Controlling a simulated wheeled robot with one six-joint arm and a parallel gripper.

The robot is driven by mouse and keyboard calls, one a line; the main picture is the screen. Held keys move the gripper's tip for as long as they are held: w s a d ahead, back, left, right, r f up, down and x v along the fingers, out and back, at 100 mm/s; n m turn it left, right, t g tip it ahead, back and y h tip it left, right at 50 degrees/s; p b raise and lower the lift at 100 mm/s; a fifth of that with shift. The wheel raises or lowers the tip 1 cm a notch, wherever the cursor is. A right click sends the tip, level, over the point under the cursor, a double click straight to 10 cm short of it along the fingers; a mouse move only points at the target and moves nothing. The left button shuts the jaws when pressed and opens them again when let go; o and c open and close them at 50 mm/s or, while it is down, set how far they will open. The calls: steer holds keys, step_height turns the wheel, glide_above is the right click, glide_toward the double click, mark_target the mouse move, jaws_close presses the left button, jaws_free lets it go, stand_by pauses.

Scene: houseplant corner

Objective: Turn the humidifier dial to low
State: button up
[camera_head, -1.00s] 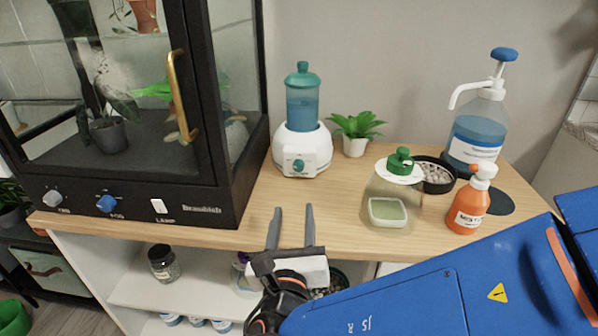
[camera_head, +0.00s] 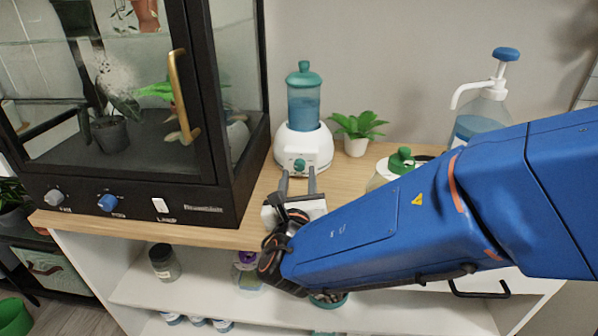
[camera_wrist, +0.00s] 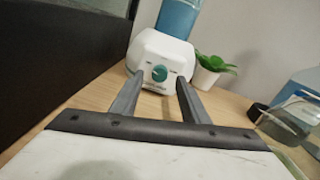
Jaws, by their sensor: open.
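The humidifier (camera_head: 316,144) stands on the wooden shelf top, with a white base, a blue water tank and a teal cap. Its teal dial (camera_head: 299,165) is on the front of the base; the dial also shows in the wrist view (camera_wrist: 159,74). The dial's markings are too small to read. My gripper (camera_head: 298,175) is open and empty, its two grey fingers pointing at the humidifier's front, just short of the dial. In the wrist view the dial lies between the two fingertips (camera_wrist: 159,78).
A black glass cabinet (camera_head: 150,204) with knobs and a brass handle stands close on the left. A small potted plant (camera_head: 356,143) is right of the humidifier. A pump bottle (camera_head: 485,112) and a green-capped jar (camera_head: 400,161) stand farther right, partly behind my arm.

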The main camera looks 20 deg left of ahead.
mark_target(300, 166)
steer(key=shift+x, duration=1.45)
jaws_close()
steer(key=shift+m, duration=0.3)
steer(key=shift+f+m, duration=0.1)
steer(key=shift+m, duration=2.6)
